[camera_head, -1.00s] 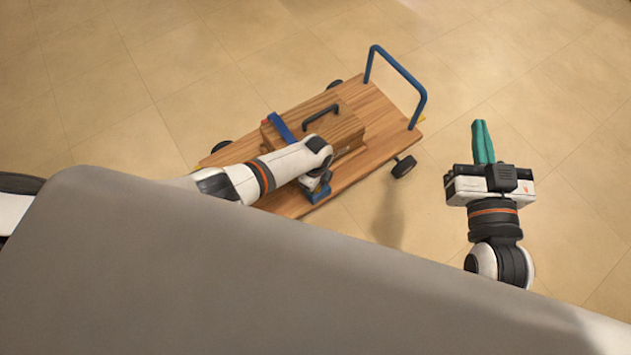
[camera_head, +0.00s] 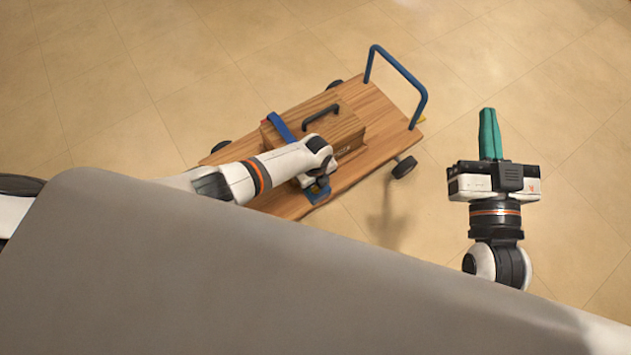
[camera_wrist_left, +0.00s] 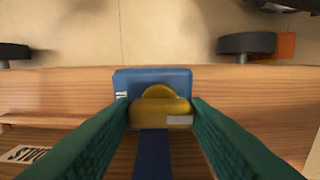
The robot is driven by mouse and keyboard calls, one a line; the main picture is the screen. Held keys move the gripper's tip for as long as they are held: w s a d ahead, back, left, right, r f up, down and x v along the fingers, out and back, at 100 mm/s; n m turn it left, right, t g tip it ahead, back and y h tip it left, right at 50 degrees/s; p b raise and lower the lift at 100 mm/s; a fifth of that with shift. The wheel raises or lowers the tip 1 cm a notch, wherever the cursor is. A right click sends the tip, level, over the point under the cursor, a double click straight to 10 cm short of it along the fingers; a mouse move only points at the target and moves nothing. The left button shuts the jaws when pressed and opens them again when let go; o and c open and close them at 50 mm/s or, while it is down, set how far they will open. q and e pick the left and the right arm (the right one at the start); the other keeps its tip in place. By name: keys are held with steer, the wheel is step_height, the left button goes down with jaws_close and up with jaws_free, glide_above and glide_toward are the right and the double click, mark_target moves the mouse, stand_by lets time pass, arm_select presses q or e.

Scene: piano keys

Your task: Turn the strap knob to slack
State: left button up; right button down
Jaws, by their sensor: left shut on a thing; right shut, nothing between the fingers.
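The strap knob (camera_wrist_left: 160,112) is a yellow bar with a rounded hump and a pale mark at its right end. It sits on a blue buckle block (camera_wrist_left: 150,78), with the blue strap (camera_wrist_left: 152,155) running from it. My left gripper (camera_wrist_left: 161,108) is shut on the knob, one green finger at each end. In the head view my left wrist hides most of the knob, and the strap (camera_head: 281,127) crosses a wooden case. My right gripper (camera_head: 489,112) is shut and empty above the floor, right of the cart.
The wooden case (camera_head: 345,128) with a dark handle (camera_head: 320,116) stands on a wooden cart (camera_head: 375,115). The cart has a blue push bar (camera_head: 398,70) and dark wheels (camera_head: 403,167). Open tiled floor surrounds it. A grey surface fills the lower foreground.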

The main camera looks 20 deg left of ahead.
arm_select(q)
steer(key=o, duration=1)
steer(key=shift+r, duration=0.1)
steer(key=shift+r, duration=0.15)
step_height(320, 180, up, 3)
steer(key=shift+f+p, duration=0.15)
steer(key=shift+p, duration=0.85)
step_height(320, 180, up, 3)
steer(key=shift+r+p, duration=0.1)
steer(key=shift+p, duration=0.75)
arm_select(e)
steer(key=s+d+f+g+h, duration=0.2)
steer(key=f+g, duration=0.3)
steer(key=f, duration=0.1)
steer(key=s+d+f+g+h, duration=0.1)
steer(key=s+f+g, duration=0.1)
steer(key=f+g, duration=0.3)
arm_select(q)
steer(key=shift+r+p, duration=1.35)
steer(key=shift+r, duration=1.45)
arm_select(e)
steer(key=s+d+f+g+h, duration=0.1)
steer(key=s+f+g, duration=0.1)
steer(key=s, duration=0.3)
steer(key=s+d+f+g, duration=0.2)
steer(key=s+f+g, duration=0.1)
steer(key=s+g, duration=0.1)
steer(key=shift+s+d+m+h, duration=0.3)
steer(key=shift+s+m+h, duration=0.1)
steer(key=shift+s, duration=0.5)
